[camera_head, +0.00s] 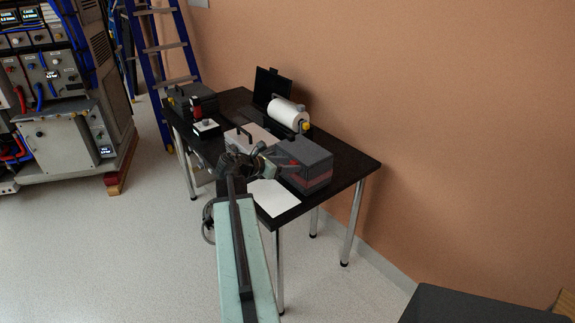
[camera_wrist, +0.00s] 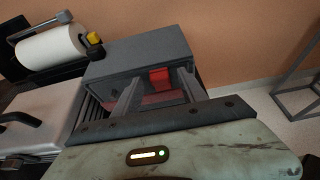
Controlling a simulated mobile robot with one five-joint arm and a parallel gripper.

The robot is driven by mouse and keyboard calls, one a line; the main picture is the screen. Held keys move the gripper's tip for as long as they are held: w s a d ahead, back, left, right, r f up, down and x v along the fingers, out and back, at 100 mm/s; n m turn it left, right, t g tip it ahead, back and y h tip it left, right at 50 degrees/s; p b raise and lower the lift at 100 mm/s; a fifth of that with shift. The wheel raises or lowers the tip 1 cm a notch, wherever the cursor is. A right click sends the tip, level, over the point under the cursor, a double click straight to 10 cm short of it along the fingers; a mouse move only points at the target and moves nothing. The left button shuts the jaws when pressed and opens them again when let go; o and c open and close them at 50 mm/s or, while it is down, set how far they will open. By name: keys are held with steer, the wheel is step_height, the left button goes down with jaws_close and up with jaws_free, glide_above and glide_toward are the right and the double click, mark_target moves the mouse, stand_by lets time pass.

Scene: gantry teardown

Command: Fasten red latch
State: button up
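The red latch (camera_wrist: 159,78) is on the front face of a dark grey box (camera_wrist: 135,55) in the wrist view. The box (camera_head: 308,152) stands near the right part of the black table in the head view, with a reddish band along its lower part. My gripper (camera_wrist: 157,90) is open, one finger on each side of the latch as seen in the wrist view, with gaps showing. I cannot tell how far the fingertips are from the box face. In the head view my gripper (camera_head: 272,163) is beside the box, and the latch is too small to make out.
The black table (camera_head: 345,163) also holds a white paper roll (camera_head: 287,113), a pale case with a handle (camera_head: 245,140), a device with a red knob (camera_head: 206,127) and a white sheet (camera_head: 273,197). A blue ladder (camera_head: 160,48) stands behind. Open floor lies left of the table.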

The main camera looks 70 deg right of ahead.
steer(key=p+v, duration=0.3)
steer(key=v, duration=0.4)
steer(key=shift+a+r, duration=0.2)
steer(key=shift+a, duration=0.15)
steer(key=shift+w, duration=0.15)
